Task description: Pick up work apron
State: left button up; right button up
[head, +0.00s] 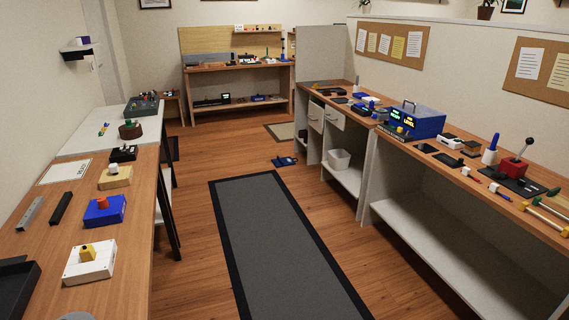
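A small dark blue item (284,162) lies on the wood floor past the far end of the grey mat, near the right-hand bench. It looks like folded cloth with lighter marks and may be the work apron, but it is too small to tell for sure. No other apron-like cloth shows in the head view. Neither of my grippers is in view.
A long grey mat with a black border (275,240) runs down the clear aisle. A left bench (135,215) and a right bench (390,160) carry several devices. A white bin (340,159) sits on a low right shelf. A workbench (235,76) stands at the back.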

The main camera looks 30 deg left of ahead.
aim_at(286, 160)
jog(key=i+l+u, duration=0.25)
jog(key=i, duration=0.25)
jog(key=i+l+u, duration=0.25)
jog(key=i, duration=0.3)
jog(key=i+j+u, duration=0.2)
jog(key=i+u, duration=0.15)
jog(key=i, duration=0.2)
jog(key=i+u, duration=0.4)
jog(key=i+l+u, duration=0.1)
jog(key=i+u, duration=0.25)
jog(key=i, duration=2.4)
jog(key=i+z, duration=0.15)
jog(key=i, duration=0.35)
jog(key=i+j+z, duration=0.15)
jog(key=i, duration=0.35)
jog(key=i+j+z, duration=0.15)
jog(key=i, duration=0.3)
jog(key=i+j+z, duration=0.15)
jog(key=i+j, duration=0.15)
jog(key=i, duration=0.15)
